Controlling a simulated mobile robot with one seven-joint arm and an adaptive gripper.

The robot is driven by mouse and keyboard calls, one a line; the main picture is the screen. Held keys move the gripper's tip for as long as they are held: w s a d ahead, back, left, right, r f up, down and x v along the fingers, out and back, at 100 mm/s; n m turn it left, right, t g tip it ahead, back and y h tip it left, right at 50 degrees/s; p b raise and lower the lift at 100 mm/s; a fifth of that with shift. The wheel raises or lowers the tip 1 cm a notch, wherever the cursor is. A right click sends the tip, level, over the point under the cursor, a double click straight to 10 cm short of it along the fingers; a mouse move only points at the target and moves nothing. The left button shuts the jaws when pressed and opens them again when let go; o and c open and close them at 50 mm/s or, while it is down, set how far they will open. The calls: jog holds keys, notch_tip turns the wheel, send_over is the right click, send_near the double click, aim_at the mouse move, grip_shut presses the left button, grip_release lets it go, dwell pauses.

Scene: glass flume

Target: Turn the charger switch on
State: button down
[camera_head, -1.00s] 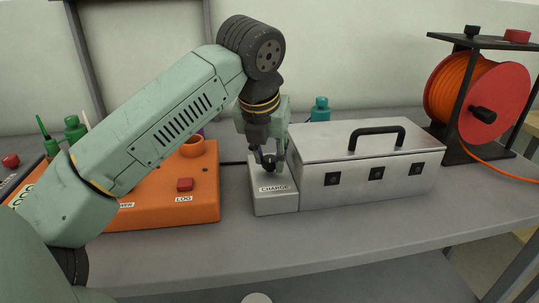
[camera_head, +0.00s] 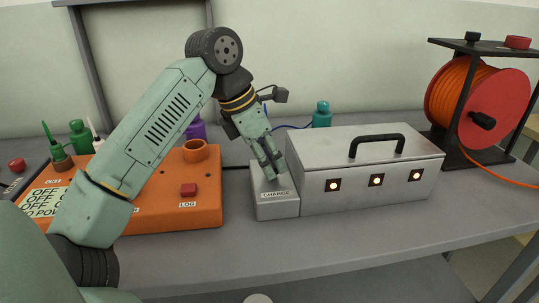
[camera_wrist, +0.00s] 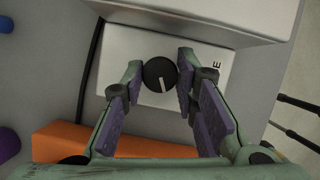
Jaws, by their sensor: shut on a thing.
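The charger switch is a round black knob (camera_wrist: 160,74) with a white pointer line, on top of a small pale grey box (camera_head: 278,207) labelled CHARGE. The box also shows in the wrist view (camera_wrist: 120,50). My gripper (camera_wrist: 161,72) has its two fingers on either side of the knob and is shut on it; the pointer line is towards the bottom of the wrist view. In the head view my gripper (camera_head: 271,171) leans over the box top and hides the knob. The silver case (camera_head: 370,160) beside it has three lit square lamps (camera_head: 376,180).
An orange box (camera_head: 180,217) with a red LOG button (camera_head: 188,190) stands left, its display showing OFF lines. A red and orange cable reel (camera_head: 485,95) stands at right. Bottles stand behind, including a teal one (camera_head: 322,115). The bench front is clear.

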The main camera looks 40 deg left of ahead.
jog(key=m+p, duration=0.1)
jog(key=m, duration=0.1)
jog(key=m+g+h, duration=0.1)
jog(key=m, duration=0.2)
jog(key=shift+w+a+h+p, duration=0.1)
jog(key=shift+h+p, duration=0.2)
jog(key=shift+p, duration=0.1)
jog(key=shift+m, duration=0.3)
jog(key=shift+g, duration=0.3)
jog(key=c, duration=1.5)
grip_release()
jog(key=shift+c, duration=0.2)
jog(key=v, duration=1.2)
